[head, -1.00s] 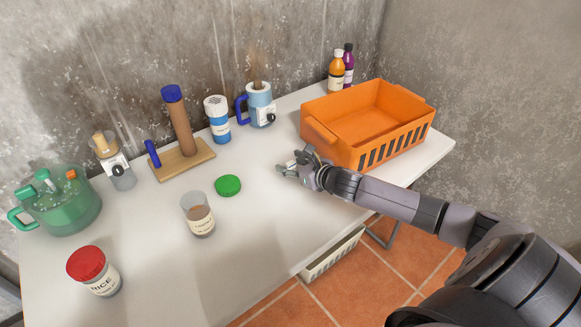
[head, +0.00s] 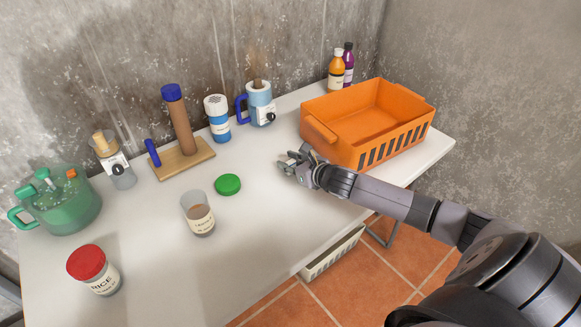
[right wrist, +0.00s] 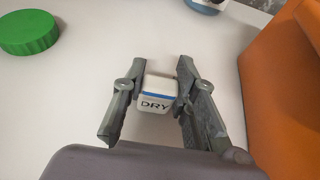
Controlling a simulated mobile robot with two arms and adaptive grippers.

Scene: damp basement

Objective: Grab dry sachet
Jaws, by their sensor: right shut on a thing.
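The dry sachet (right wrist: 155,102) is a small white packet with a blue stripe and the word DRY, seen in the right wrist view. It sits between the two grey fingers of my right gripper (right wrist: 157,84), which is shut on it. In the head view my right gripper (head: 287,162) is low over the table, just left of the orange crate, and its fingers mostly hide the sachet. My left gripper is not in view.
The empty orange crate (head: 318,127) stands close to the right gripper. A green lid (head: 228,184), an open jar (head: 199,218) and a red-lidded rice jar (head: 100,275) lie left. Bottles, a mug and a green pot (head: 70,212) line the back. The table's front edge is near.

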